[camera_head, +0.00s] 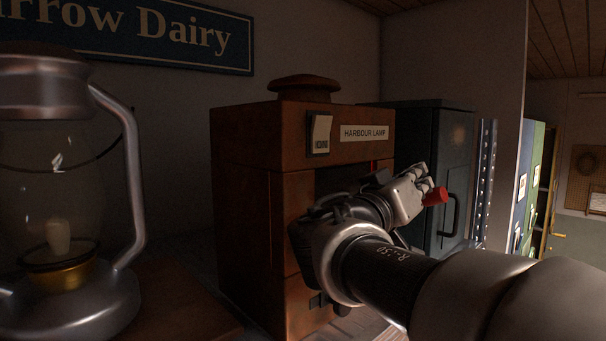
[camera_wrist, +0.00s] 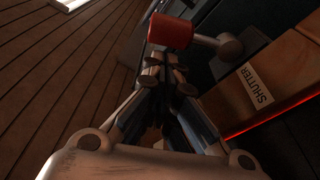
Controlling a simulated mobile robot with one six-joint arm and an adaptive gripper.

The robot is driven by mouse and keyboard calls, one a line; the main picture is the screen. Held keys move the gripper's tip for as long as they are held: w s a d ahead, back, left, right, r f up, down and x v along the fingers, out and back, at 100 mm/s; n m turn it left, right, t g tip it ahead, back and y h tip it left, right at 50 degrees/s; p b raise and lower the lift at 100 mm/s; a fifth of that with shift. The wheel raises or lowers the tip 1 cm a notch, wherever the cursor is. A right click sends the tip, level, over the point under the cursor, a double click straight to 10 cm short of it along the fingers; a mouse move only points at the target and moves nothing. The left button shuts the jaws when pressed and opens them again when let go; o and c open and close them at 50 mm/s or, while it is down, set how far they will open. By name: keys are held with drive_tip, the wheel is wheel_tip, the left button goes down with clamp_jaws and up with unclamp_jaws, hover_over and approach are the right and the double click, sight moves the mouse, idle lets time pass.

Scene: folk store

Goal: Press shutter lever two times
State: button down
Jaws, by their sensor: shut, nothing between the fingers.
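The shutter lever has a red cylindrical knob (camera_head: 435,196) on the right side of a brown wooden box (camera_head: 255,150) labelled "HARBOUR LAMP". In the wrist view the red knob (camera_wrist: 171,32) sits on a grey metal arm beside a "SHUTTER" label (camera_wrist: 255,87). My gripper (camera_head: 420,181) is shut and empty, its fingertips close to the knob. In the wrist view my gripper (camera_wrist: 166,75) lies just below the knob. I cannot tell whether they touch. In the head view my arm hides part of the box front and the lever's base.
A metal lantern (camera_head: 135,180) stands at the left on a wooden surface. A dark cabinet (camera_head: 430,140) with a handle is behind and right of the box. A red glowing line (camera_wrist: 262,122) shows along the box in the wrist view. Wooden floorboards (camera_wrist: 60,70) are clear at the left.

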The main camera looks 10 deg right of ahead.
drive_tip(key=shift+x, duration=0.8)
drive_tip(key=shift+f+b, duration=0.2)
drive_tip(key=shift+b, duration=0.15)
drive_tip(key=shift+s+m+b, duration=0.15)
drive_tip(key=shift+m+b, duration=0.25)
drive_tip(key=shift+b, duration=0.3)
